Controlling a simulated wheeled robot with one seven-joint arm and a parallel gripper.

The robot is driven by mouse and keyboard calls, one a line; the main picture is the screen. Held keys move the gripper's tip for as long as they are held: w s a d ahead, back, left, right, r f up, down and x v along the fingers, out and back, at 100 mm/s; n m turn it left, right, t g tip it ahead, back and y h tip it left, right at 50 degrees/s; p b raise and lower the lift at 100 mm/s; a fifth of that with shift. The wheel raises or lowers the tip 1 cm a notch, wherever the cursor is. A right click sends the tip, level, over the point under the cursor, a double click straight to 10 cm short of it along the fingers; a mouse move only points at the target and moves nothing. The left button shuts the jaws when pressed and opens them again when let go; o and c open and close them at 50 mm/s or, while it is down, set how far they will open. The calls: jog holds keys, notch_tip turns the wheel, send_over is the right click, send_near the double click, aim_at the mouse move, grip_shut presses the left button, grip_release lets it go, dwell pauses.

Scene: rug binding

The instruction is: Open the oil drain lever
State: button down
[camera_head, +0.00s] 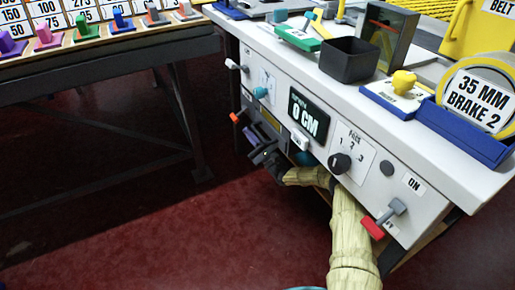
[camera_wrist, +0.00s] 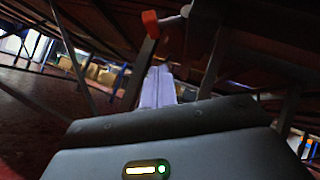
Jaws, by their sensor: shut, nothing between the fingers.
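A lever with an orange handle (camera_head: 237,116) sticks out low at the left end of the machine's front panel. No readable label shows which control is the oil drain lever. An orange handle on a dark stem (camera_wrist: 150,22) also shows at the top of the wrist view. My gripper (camera_head: 258,154) is by the panel's lower left part, below and right of that handle. In the wrist view its two pale fingers (camera_wrist: 158,72) are shut together and empty, their tips apart in the picture from the orange handle. My arm hides part of the panel's lower edge.
The panel carries a white lever (camera_head: 235,65), a black dial (camera_head: 340,163) and a red-handled lever (camera_head: 373,227) at right. A dark-framed rack table (camera_head: 190,48) stands left. A black bin (camera_head: 348,60) sits on the worktop. Red carpet is clear in front.

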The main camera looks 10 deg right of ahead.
aim_at(239, 114)
jog(key=shift+s+a+r+b, duration=0.1)
jog(key=shift+a+r+b, duration=0.45)
jog(key=shift+r, duration=0.5)
jog(key=shift+a+r+b, duration=0.3)
jog(key=shift+a+r, duration=0.35)
jog(key=shift+r, duration=0.4)
jog(key=shift+r+m+p, duration=0.1)
jog(key=shift+m+p, duration=0.2)
